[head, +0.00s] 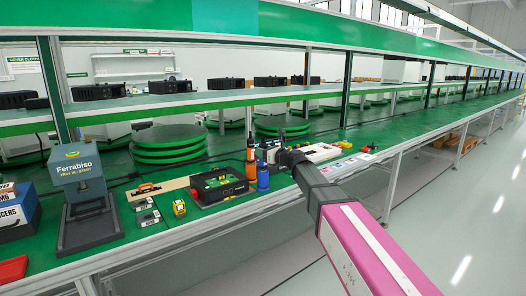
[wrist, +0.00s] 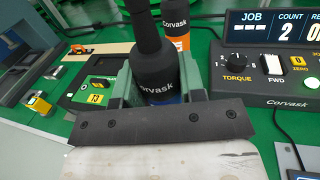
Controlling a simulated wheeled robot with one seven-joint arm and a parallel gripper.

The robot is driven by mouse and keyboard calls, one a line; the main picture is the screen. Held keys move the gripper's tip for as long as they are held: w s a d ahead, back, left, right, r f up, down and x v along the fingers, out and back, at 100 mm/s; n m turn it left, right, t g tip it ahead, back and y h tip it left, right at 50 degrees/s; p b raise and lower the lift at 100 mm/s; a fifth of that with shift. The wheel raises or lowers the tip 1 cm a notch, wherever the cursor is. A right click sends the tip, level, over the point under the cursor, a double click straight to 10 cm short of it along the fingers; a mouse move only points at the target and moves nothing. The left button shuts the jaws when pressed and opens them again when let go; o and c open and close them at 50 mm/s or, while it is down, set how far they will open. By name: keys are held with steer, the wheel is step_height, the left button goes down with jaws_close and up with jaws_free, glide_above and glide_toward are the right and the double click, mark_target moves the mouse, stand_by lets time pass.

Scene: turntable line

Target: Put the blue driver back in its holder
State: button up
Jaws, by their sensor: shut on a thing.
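The blue driver (head: 262,177) is upright near the front edge of the green bench, with a blue body and a black upper part. In the wrist view its black part (wrist: 155,72), marked Corvask, fills the space between the jaws, with a little blue below. My gripper (head: 274,160) is shut on it from the right; the wrist view shows the jaws (wrist: 160,88) on both sides of it. An orange driver (head: 251,165) stands upright just behind; it also shows in the wrist view (wrist: 180,40). I cannot make out the holder clearly, nor whether the blue driver's lower end touches anything.
A black-and-green box (head: 218,186) with red parts lies left of the drivers. A controller with a JOB display and torque knob (wrist: 268,60) is to the right. Yellow (head: 179,208) and grey small items lie further left. Green round turntables (head: 168,143) are behind.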

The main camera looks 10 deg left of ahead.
steer(key=o, duration=1.1)
steer(key=shift+f, duration=0.1)
steer(key=v, duration=1.1)
steer(key=shift+w, duration=0.1)
steer(key=s+d+f+n+g+h, duration=0.2)
steer(key=s+d+f+n+h, duration=0.2)
steer(key=d+f+n, duration=0.6)
steer(key=s+d+f+n+g+h, duration=0.25)
steer(key=d+f+h, duration=0.2)
steer(key=f, duration=0.95)
steer(key=s+d+f+n+g+h, duration=0.2)
steer(key=s+d+f+n, duration=0.3)
steer(key=d, duration=0.5)
steer(key=s+d+f+n+g+h, duration=0.2)
steer(key=s+d+f+n+h, duration=0.3)
steer(key=s+d+f, duration=0.3)
steer(key=shift+s+d+n, duration=0.15)
steer(key=shift+d+n, duration=0.4)
steer(key=shift+d, duration=0.6)
